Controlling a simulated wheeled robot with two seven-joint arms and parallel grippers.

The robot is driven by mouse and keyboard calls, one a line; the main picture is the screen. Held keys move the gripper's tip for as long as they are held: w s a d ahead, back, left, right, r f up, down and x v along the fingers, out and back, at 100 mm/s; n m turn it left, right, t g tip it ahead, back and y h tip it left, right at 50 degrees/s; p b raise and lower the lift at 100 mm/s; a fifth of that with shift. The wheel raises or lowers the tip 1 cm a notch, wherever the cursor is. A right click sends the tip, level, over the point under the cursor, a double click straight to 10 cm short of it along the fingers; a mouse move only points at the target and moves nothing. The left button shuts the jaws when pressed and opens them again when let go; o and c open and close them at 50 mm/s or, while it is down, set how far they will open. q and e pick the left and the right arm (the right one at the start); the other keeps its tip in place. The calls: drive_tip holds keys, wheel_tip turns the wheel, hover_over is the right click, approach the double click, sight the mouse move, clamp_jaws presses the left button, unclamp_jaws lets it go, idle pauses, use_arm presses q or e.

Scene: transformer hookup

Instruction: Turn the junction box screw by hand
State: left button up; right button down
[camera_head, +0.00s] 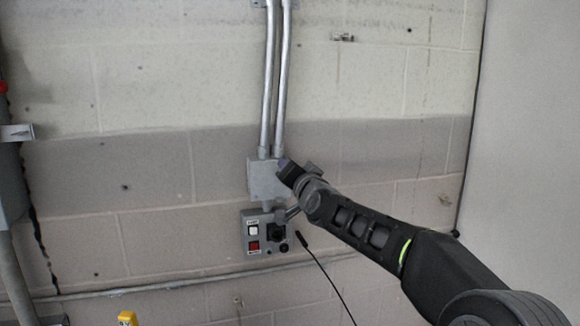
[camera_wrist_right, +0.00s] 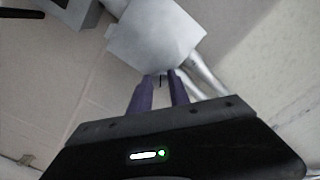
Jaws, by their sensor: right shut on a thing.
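The grey junction box (camera_head: 262,180) is fixed to the block wall at the bottom of two vertical metal conduits (camera_head: 276,80). In the right wrist view the box (camera_wrist_right: 152,38) fills the top middle. My right gripper (camera_head: 286,166) reaches in from the right to the upper right part of the box. In the wrist view its purple fingers (camera_wrist_right: 158,80) are close together at the box's edge, shut on the junction box screw. The screw is almost wholly hidden between the fingertips. My left gripper is not in view.
A control box (camera_head: 263,232) with a white switch, a red switch and a black knob sits just below the junction box. A black cable (camera_head: 325,268) hangs at its right. A thin horizontal pipe (camera_head: 150,288) runs along the wall below.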

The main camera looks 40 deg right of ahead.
drive_tip(key=shift+n+p, duration=1)
drive_tip(key=shift+n, duration=2.4)
drive_tip(key=shift+f, duration=0.1)
drive_tip(key=c, duration=1.2)
unclamp_jaws()
drive_tip(key=shift+c, duration=0.2)
drive_tip(key=shift+o, duration=0.2)
drive_tip(key=shift+s, duration=0.1)
drive_tip(key=b+v, duration=0.1)
drive_tip(key=v, duration=0.6)
drive_tip(key=shift+s, duration=0.25)
drive_tip(key=shift+a+b, duration=0.1)
drive_tip(key=shift+b, duration=0.2)
